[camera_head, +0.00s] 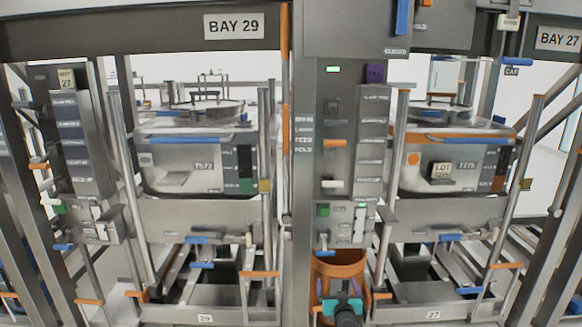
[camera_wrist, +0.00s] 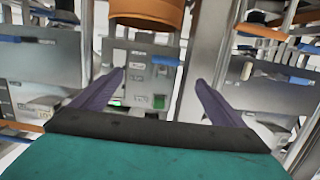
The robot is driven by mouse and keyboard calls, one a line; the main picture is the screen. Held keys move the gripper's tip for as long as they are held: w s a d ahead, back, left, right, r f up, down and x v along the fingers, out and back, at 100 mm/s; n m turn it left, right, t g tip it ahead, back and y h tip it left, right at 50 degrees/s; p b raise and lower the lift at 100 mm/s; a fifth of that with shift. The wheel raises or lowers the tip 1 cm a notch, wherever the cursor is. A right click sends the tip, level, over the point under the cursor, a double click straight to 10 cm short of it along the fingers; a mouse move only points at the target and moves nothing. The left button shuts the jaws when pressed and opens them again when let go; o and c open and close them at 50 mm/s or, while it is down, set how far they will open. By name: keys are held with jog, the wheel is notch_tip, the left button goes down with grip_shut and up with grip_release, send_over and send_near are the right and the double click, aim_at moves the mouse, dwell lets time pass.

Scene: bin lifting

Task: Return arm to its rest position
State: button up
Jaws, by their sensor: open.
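My gripper (camera_head: 342,287) is at the bottom of the head view, in front of an orange-brown round container (camera_head: 325,268). Its teal body shows there, but its fingers are small. In the wrist view my gripper (camera_wrist: 158,88) is open, with two dark purple fingers spread wide and nothing between them. Beyond the fingers is a grey control panel (camera_wrist: 138,75) with a green button. The orange container (camera_wrist: 147,13) shows at the top edge of the wrist view, apart from the fingers.
A metal bin (camera_head: 190,165) sits in the left bay under the BAY 29 sign (camera_head: 234,26). Another bin (camera_head: 455,165) sits in the right bay. A grey column (camera_head: 340,150) with labels and handles stands between them. Metal posts and coloured levers flank both bays.

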jog(key=s+f+g+p, duration=0.5)
jog(key=s+f+g, duration=0.6)
jog(key=s+f, duration=1.6)
jog(key=s+r+g, duration=0.2)
jog(key=s+g, duration=0.8)
jog(key=s, duration=2)
jog(key=shift+g, duration=0.3)
jog(key=shift+s+r, duration=0.1)
